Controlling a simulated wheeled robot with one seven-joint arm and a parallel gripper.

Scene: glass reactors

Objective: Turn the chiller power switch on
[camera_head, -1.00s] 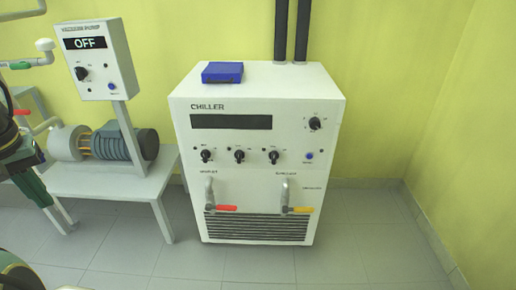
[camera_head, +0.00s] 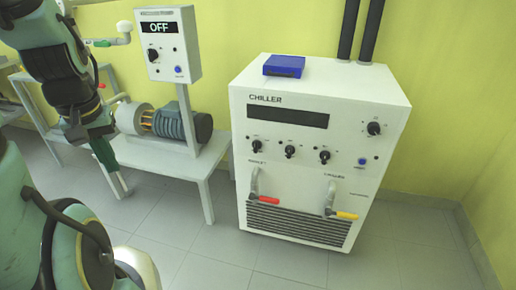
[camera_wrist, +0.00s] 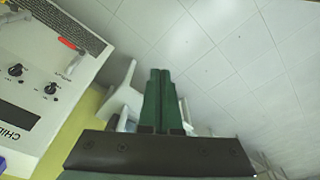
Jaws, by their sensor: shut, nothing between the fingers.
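The chiller (camera_head: 315,155) is a white box on the floor, right of centre in the head view. Its dark display (camera_head: 286,115) looks blank. A dark knob (camera_head: 374,128) sits at the upper right of its front, with a blue button (camera_head: 362,161) below it. Three small dark knobs (camera_head: 290,151) line up under the display. The labels are too small to tell which control is the power switch. My gripper (camera_head: 113,165) is at the left, well apart from the chiller. In the wrist view its green fingers (camera_wrist: 160,73) are shut and empty, with the chiller (camera_wrist: 75,20) at the left.
A red-handled valve (camera_head: 262,198) and a yellow-handled valve (camera_head: 342,214) jut from the chiller's lower front. The vacuum pump box (camera_head: 168,55), reading OFF, and a white bench (camera_head: 185,158) stand to its left. Grey floor (camera_head: 205,262) is clear in front.

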